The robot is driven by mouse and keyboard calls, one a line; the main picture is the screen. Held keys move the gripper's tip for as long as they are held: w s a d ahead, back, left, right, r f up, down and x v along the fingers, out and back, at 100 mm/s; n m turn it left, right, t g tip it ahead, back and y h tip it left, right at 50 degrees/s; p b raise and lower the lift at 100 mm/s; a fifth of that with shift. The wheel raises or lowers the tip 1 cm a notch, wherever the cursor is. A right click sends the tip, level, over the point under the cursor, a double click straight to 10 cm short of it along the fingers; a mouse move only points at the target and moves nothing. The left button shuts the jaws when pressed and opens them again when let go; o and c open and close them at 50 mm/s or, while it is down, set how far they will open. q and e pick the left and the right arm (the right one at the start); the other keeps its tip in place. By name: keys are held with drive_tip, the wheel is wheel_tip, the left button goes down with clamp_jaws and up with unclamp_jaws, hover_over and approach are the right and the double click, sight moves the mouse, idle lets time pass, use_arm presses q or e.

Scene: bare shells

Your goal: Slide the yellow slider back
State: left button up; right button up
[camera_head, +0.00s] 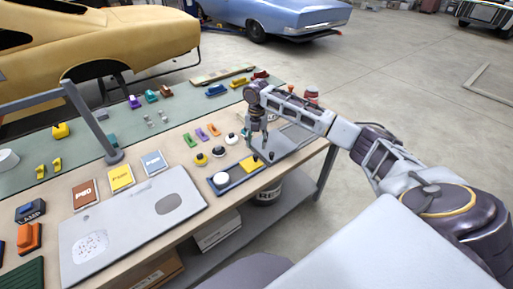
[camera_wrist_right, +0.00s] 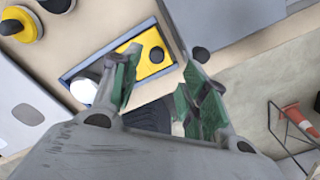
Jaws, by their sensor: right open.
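The yellow slider (camera_head: 248,164) is a flat yellow plate with a black knob, lying in a dark blue tray (camera_head: 230,186) near the table's front edge. In the right wrist view the yellow slider (camera_wrist_right: 153,68) sits in the tray's upper part, with a round white knob (camera_wrist_right: 84,91) lower left in the same tray. My right gripper (camera_head: 264,148) is over the slider's far end in the head view. In the wrist view its two green-padded fingers (camera_wrist_right: 163,66) are open, with the slider's black knob between them in the picture. Contact cannot be told. My left gripper is out of view.
Yellow and black round buttons (camera_head: 201,159) and small coloured levers (camera_head: 201,135) stand just left of the tray. A grey plate (camera_head: 290,139) lies right of the tray.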

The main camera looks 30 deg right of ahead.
drive_tip(key=shift+r, duration=2.25)
